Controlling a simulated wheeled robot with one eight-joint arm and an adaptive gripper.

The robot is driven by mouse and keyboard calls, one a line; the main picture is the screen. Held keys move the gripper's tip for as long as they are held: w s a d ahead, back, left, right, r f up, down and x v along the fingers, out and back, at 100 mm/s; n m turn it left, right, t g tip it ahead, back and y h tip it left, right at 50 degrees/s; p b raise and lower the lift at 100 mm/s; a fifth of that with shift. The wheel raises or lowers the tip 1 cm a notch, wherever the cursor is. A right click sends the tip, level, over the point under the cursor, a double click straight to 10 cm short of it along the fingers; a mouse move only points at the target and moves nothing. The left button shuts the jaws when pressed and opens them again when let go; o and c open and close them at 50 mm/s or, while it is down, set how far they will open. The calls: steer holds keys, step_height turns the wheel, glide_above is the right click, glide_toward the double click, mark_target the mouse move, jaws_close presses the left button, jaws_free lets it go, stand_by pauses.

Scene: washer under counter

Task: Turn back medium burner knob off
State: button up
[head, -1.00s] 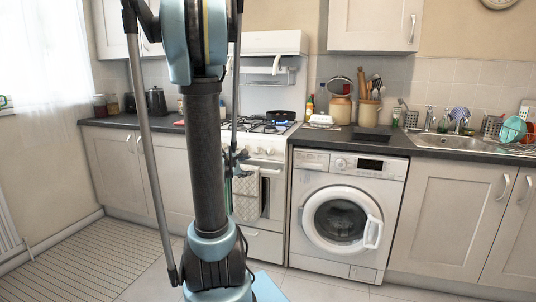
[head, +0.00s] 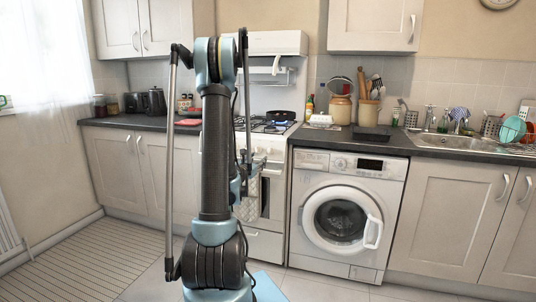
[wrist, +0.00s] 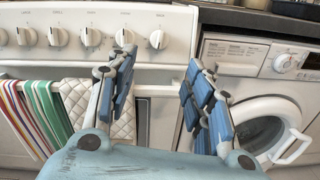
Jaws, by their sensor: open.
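The white stove (head: 265,212) stands left of the washing machine. Its row of white control knobs (wrist: 91,37) runs along the front panel in the wrist view; I cannot tell which one is the back medium burner knob. The rightmost knob (wrist: 157,39) is just beyond my gripper (wrist: 159,68). My gripper is open and empty, its blue-padded fingers spread below the knob row, apart from the knobs. In the head view my gripper is small and partly hidden by my arm. A blue flame (head: 281,122) shows on the hob beside a black pan (head: 280,115).
The washing machine (head: 341,213) is right of the stove, its round door (wrist: 262,128) close to my right finger. Striped and quilted towels (wrist: 108,105) hang from the oven rail below the knobs. A dark counter (head: 410,146) with jars and a sink runs right. Floor in front is clear.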

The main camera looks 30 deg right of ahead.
mark_target(270, 150)
steer(key=x, duration=1.6)
steer(key=shift+w+d, duration=0.15)
steer(key=shift+d, duration=0.1)
steer(key=c, duration=0.9)
